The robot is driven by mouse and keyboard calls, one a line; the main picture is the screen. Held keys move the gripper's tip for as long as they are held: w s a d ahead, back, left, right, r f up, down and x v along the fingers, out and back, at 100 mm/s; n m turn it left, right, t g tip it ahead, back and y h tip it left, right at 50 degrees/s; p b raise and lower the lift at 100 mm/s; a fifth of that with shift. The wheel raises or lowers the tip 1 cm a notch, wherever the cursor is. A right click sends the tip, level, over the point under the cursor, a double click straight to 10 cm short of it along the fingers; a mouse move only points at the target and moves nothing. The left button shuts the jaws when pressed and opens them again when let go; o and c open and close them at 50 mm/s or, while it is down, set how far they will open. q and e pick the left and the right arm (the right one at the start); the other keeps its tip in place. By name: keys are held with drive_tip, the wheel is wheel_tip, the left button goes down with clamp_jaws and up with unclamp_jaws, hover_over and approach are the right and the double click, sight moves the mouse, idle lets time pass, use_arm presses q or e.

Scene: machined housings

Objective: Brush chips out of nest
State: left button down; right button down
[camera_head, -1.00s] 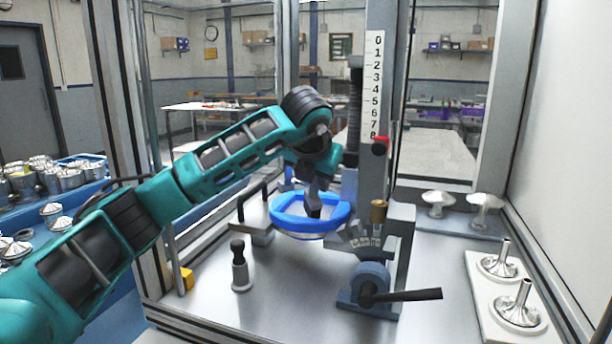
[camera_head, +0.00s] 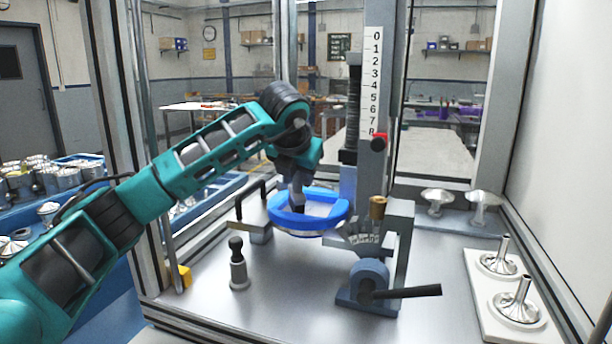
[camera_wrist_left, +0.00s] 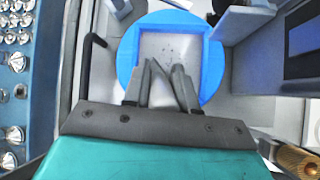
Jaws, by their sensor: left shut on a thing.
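My right gripper is not in view.
A column with a number scale (camera_head: 373,85) rises behind the nest. A lever (camera_head: 407,292) on a blue hub is in front, right of it. A dark-knobbed post (camera_head: 238,265) stands front left. Funnel-like metal parts (camera_head: 518,302) stand on a plate at right.

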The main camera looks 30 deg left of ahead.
use_arm(q)
drive_tip(key=shift+w+d, duration=0.5)
drive_tip(key=shift+d, duration=1.65)
drive_tip(key=shift+s+a, duration=0.25)
drive_tip(key=shift+a, duration=0.85)
drive_tip(key=shift+s+a, duration=0.25)
drive_tip(key=shift+a, duration=0.8)
drive_tip(key=d, duration=0.2)
drive_tip(key=w+d, duration=0.1)
drive_tip(key=d, duration=0.1)
drive_tip(key=shift+d, duration=0.15)
wheel_tip(320, 180, up, 6)
drive_tip(key=p, duration=0.4)
drive_tip(key=shift+p, duration=0.3)
wheel_tip(320, 180, up, 3)
drive_tip(key=shift+r+p, duration=0.1)
drive_tip(key=shift+p, duration=0.9)
